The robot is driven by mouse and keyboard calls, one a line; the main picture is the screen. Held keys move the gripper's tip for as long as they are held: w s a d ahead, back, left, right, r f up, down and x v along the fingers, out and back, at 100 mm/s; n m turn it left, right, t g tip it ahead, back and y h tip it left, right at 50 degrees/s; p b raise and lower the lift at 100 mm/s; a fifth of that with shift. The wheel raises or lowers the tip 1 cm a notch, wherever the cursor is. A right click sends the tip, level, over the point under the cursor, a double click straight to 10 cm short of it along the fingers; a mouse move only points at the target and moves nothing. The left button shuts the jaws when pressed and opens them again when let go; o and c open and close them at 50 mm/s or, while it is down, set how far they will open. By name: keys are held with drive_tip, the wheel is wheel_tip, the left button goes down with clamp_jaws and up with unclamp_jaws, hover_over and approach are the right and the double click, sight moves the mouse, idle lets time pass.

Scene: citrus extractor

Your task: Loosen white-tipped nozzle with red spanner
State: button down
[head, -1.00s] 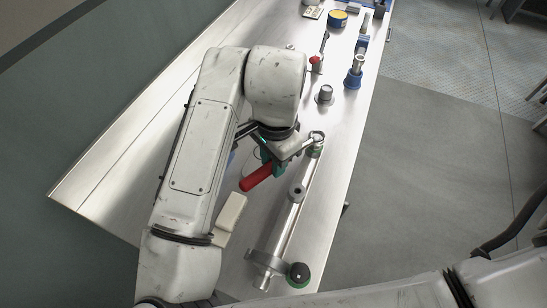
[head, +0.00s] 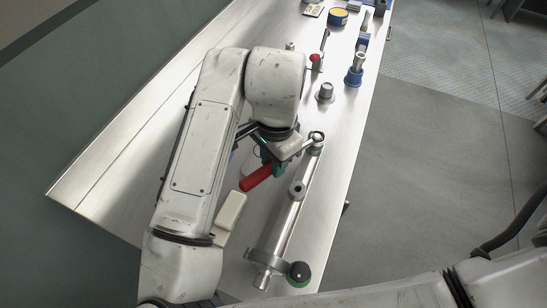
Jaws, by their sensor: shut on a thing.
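The red spanner (head: 257,178) has a red handle that sticks out below my gripper (head: 272,160). My gripper is shut on the spanner, with green on the fingers; the arm covers part of it. The spanner's ring-shaped metal head (head: 316,137) is at the upper end of a long metal tube (head: 292,222) lying along the bench. A green-banded end piece (head: 317,149) sits at or just under the ring. I cannot tell whether the ring is seated around it. No white tip can be made out there.
A metal bench (head: 110,160) carries everything. A cream block (head: 230,211) lies left of the tube, and a dark knob with a green rim (head: 299,273) is at its lower end. A grey knob (head: 325,92), red-knobbed lever (head: 315,58) and blue fitting (head: 354,76) stand farther up.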

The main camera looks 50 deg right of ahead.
drive_tip(key=shift+f+b, duration=0.4)
drive_tip(key=shift+f, duration=0.15)
idle(0.6)
drive_tip(key=c, duration=1.4)
unclamp_jaws()
drive_tip(key=shift+c, duration=0.2)
clamp_jaws()
drive_tip(key=shift+s+n+p, duration=0.7)
drive_tip(key=shift+s+n, duration=0.9)
drive_tip(key=shift+s, duration=0.25)
drive_tip(key=shift+s+d+n+p, duration=0.25)
drive_tip(key=shift+s+n+p, duration=0.15)
drive_tip(key=shift+s+n, duration=0.4)
drive_tip(key=shift+s+d+n+p, duration=0.25)
drive_tip(key=shift+s+n+p, duration=0.15)
drive_tip(key=shift+s+n, duration=0.35)
idle(1.0)
